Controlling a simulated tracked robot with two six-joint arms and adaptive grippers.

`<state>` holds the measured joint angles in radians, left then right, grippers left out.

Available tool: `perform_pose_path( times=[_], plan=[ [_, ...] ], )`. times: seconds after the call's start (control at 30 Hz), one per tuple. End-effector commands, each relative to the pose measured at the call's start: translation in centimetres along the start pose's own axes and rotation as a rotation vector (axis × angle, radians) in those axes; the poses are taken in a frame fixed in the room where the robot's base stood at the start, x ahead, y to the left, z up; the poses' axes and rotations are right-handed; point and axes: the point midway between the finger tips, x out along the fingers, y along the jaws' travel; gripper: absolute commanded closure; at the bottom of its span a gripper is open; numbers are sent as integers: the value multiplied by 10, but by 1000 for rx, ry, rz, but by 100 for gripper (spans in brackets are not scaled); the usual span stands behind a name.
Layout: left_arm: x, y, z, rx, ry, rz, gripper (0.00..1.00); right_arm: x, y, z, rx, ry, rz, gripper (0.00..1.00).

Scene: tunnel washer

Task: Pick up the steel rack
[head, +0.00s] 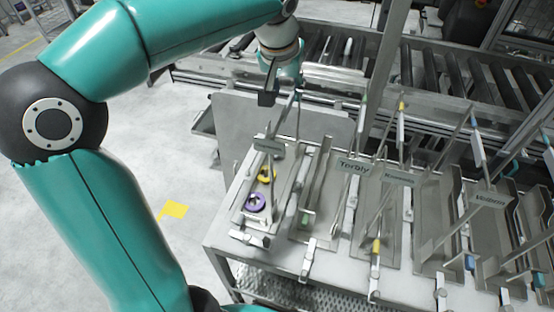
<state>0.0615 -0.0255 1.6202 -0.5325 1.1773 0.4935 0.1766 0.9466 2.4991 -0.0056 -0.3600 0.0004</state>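Several steel racks stand side by side on the table, each a shallow tray with upright plates, thin posts and a small name plate. The leftmost steel rack (285,203) has a yellow ring (266,174) and a purple ring (255,203) at its left side. Another steel rack (345,215) has a plate reading something like "Torply". Which one the task means I cannot tell. My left gripper (282,92) points down above the back end of the leftmost rack, near a thin upright post. Its fingers are small and partly hidden, so its opening is unclear. My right gripper is out of view.
The table (228,246) has a pale top with clamps along its front edge. A roller conveyor (330,50) runs behind it, and a steel upright (384,70) rises between. A yellow floor mark (173,209) lies on clear floor at left.

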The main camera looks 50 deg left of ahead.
Motion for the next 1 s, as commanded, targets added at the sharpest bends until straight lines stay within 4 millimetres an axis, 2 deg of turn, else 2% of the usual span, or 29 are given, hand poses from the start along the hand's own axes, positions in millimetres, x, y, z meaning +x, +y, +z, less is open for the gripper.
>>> perform_pose_path(
  times=[0.27,0.53,0.83,1.0],
  plan=[
    [18,-1,1,-1,-3,-2,61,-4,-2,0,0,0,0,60],
    [54,0,3,-1,-3,-2,61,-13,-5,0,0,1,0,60],
    [61,0,3,-2,1,0,61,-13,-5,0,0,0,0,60],
    [60,0,3,-2,1,0,88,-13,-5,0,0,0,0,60]
  ],
)
